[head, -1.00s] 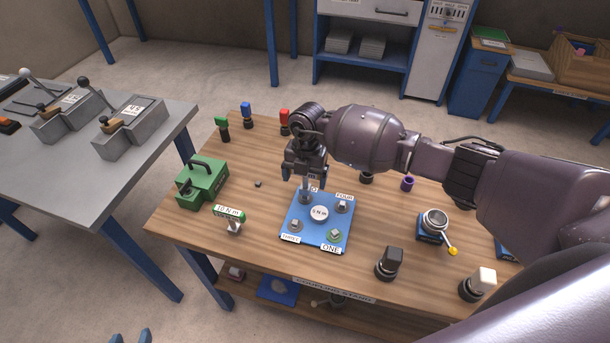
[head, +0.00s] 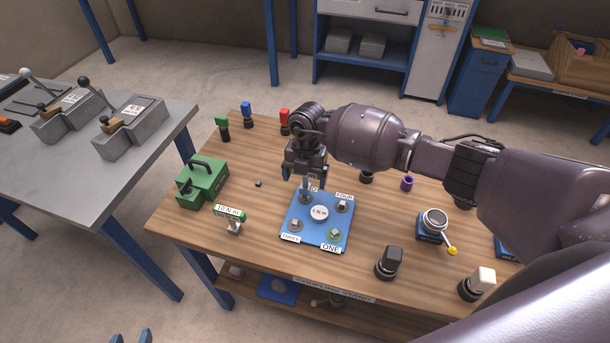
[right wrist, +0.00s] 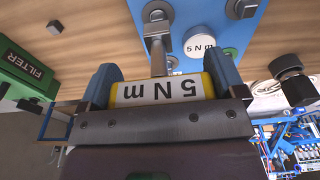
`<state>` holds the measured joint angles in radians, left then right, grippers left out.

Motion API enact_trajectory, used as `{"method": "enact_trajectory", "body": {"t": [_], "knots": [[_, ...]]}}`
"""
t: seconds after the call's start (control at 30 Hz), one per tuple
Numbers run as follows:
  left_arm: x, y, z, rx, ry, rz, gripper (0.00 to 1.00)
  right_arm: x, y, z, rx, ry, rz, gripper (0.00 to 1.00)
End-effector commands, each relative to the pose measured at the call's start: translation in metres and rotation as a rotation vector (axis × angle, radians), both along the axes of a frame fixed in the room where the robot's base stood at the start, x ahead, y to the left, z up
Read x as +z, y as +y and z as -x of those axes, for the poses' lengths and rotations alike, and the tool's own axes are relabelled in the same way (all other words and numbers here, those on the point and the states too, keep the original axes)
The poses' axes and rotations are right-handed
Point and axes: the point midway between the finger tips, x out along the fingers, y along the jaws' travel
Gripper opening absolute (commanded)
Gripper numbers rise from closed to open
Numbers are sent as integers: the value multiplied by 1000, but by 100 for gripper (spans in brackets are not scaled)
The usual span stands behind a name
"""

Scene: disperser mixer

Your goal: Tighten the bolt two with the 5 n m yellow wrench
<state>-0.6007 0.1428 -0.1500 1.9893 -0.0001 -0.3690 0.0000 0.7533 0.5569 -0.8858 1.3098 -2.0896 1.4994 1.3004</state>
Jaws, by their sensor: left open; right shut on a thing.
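The blue plate (head: 318,235) on the wooden table carries several bolts. Labels THREE, FOUR and ONE are readable; the label by the far left bolt is mostly covered. My right gripper (head: 306,178) is above that far left bolt (head: 304,198). In the right wrist view it is shut on the yellow wrench (right wrist: 160,91), marked 5 N m. The wrench's grey shaft extends to a bolt (right wrist: 157,14) on the plate; I cannot tell how fully it is seated. My left gripper (head: 130,337) is open and empty at the bottom edge, away from the table.
A green wrench (head: 229,217) marked 10 N m stands left of the plate. A green filter box (head: 202,184), a device with a yellow-knobbed lever (head: 435,222) and dark and white-topped knobs (head: 389,262) surround it. A grey table (head: 125,170) is at left.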

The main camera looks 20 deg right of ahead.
Motion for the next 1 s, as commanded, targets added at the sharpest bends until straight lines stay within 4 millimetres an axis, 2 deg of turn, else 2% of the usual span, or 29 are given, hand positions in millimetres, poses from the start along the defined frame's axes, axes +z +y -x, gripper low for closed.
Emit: {"method": "enact_trajectory", "body": {"t": [0.57, 1.0], "knots": [[4, 0, -2, -2, -6, 0, 49, 0, 0, 0, 0, 0, 0, 66], [-4, 0, 3, 2, 4, 0, 49, -8, 0, 0, 0, 0, 0, 66]]}}
